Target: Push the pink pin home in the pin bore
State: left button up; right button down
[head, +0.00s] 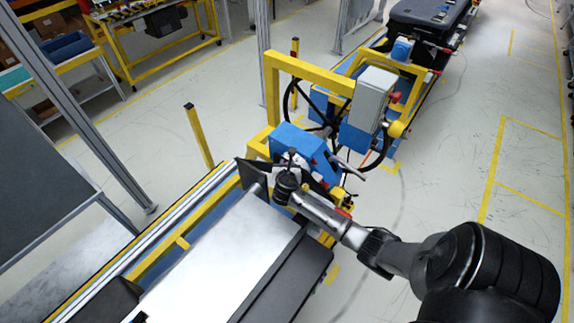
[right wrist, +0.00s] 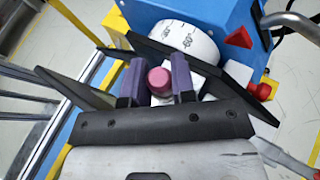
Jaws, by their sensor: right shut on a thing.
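The pink pin (right wrist: 159,80) shows its round pink end in the right wrist view, between the two purple fingers of my right gripper (right wrist: 158,84). The gripper is shut on the pin. A pale surface shows just around the pin, and the fingers and gripper body hide what lies below it. I cannot make out the pin bore or how deep the pin sits. In the head view my right arm reaches in from the right to the dark-edged module end beside the blue box, and the pin is too small to tell there. My left gripper is not in view.
A white printed cylinder (right wrist: 190,42) and a blue box (right wrist: 226,22) stand close behind the fingers. Dark angled plates (right wrist: 76,88) flank the gripper. In the head view a yellow frame (head: 318,72) with a grey box (head: 374,98) stands beyond. Floor at right is clear.

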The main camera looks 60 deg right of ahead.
dwell(0.3)
jog(key=shift+r+p, duration=0.1)
jog(key=shift+p, duration=0.25)
dwell(0.6)
jog(key=shift+f, duration=0.2)
dwell(0.3)
jog(key=shift+f+b, duration=0.3)
jog(key=shift+f, duration=0.45)
jog(key=shift+f+b, duration=0.3)
jog(key=shift+f, duration=0.25)
jog(key=shift+r, duration=0.15)
